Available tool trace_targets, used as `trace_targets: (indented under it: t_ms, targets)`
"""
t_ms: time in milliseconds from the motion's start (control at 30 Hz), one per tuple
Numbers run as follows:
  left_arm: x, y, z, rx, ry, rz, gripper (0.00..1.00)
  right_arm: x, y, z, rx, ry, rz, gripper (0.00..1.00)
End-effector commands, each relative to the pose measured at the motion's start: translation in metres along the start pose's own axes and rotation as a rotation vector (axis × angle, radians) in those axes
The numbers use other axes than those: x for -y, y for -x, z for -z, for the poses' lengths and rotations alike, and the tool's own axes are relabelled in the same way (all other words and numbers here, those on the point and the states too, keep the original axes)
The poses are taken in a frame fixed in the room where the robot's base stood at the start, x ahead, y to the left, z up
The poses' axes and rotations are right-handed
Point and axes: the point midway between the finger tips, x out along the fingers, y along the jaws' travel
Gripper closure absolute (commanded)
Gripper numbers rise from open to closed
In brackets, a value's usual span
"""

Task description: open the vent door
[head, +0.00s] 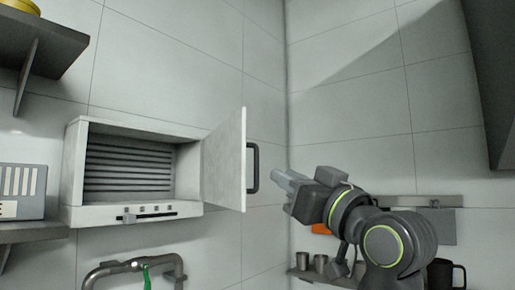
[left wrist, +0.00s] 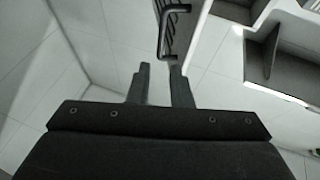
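The vent is a white wall box (head: 75,165) with dark horizontal slats (head: 128,165) inside. Its white door (head: 224,160) is hinged at the right and stands swung wide open, out from the box. A dark bar handle (head: 253,168) is on the door's outer face; it also shows in the left wrist view (left wrist: 164,35). My left gripper (head: 287,185) is just right of the handle, apart from it in the head view. In the left wrist view its two fingers (left wrist: 160,75) are spread with nothing between them, and the handle lies just beyond the right fingertip. My right gripper is not in view.
A shelf (head: 45,45) is at the upper left, and a grey box (head: 22,190) stands left of the vent. A pipe (head: 135,266) with a green part runs below. Cups (head: 320,263) and a dark mug (head: 446,274) stand at the lower right. The wall above the arm is clear.

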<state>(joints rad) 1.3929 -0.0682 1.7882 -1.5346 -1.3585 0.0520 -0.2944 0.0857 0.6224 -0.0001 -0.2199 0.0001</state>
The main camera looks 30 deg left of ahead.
Motion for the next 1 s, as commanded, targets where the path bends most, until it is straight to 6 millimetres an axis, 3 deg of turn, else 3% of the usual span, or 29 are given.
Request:
trace_targets:
  t_ms: [33, 200, 500, 700, 1000]
  targets:
    - [0.001, -0.014, 0.005, -0.001, -0.003, 0.005, 0.81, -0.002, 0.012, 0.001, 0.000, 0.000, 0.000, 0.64]
    - [0.001, -0.048, 0.005, -0.001, -0.002, 0.005, 0.81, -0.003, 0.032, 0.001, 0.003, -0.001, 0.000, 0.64]
    - [0.000, -0.093, 0.003, 0.000, -0.002, 0.002, 0.81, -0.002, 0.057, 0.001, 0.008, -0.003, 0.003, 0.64]
    - [0.000, -0.105, 0.001, 0.001, -0.001, 0.000, 0.81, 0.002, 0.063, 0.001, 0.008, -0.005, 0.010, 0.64]
    - [-0.001, -0.106, -0.001, 0.001, 0.000, -0.001, 0.81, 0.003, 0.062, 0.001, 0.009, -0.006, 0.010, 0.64]
